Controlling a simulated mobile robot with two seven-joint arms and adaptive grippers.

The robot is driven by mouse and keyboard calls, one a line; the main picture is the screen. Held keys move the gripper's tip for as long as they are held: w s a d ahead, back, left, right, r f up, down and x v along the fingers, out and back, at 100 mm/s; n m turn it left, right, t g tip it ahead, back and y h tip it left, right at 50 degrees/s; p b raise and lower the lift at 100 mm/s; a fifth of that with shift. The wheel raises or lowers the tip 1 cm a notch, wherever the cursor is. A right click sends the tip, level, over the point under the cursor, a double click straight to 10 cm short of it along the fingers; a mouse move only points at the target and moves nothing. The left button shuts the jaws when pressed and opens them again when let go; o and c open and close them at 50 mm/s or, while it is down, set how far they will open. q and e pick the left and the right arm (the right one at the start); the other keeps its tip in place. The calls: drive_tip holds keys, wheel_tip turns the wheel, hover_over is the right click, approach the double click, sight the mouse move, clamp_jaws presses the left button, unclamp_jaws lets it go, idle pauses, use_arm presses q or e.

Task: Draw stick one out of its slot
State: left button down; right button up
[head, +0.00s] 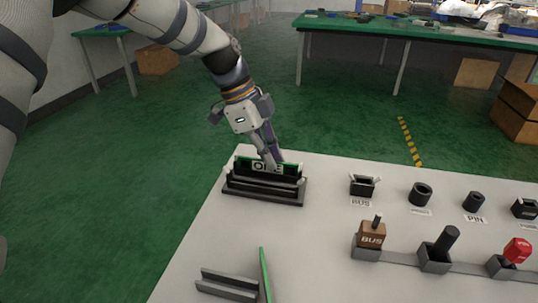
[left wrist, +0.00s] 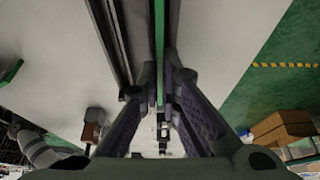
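Stick one (head: 289,170), a dark-and-green flat board with a partly covered white label, stands upright in a dark slotted holder (head: 262,196) at the table's far left corner. My left gripper (head: 270,161) reaches down onto it from above, its fingers covering the label's middle. In the left wrist view the stick is a thin green strip (left wrist: 159,30) running between the two fingertips (left wrist: 160,78), which close in on both its sides with no clear gap. The stick's lower part is hidden in the slot. My right gripper is not in view.
A grey channel-shaped holder (head: 228,284) and another green stick (head: 265,274) are at the near left of the white table (head: 320,240). Levers, including a brown BUS block (head: 372,235) and a red-topped one (head: 517,250), and black sockets (head: 421,194) stand to the right.

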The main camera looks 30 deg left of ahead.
sight(278, 162)
use_arm(q)
drive_tip(key=shift+r, duration=0.7)
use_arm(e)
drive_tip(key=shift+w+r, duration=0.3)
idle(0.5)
use_arm(q)
drive_tip(key=shift+r+p, duration=0.5)
drive_tip(key=shift+r, duration=1.5)
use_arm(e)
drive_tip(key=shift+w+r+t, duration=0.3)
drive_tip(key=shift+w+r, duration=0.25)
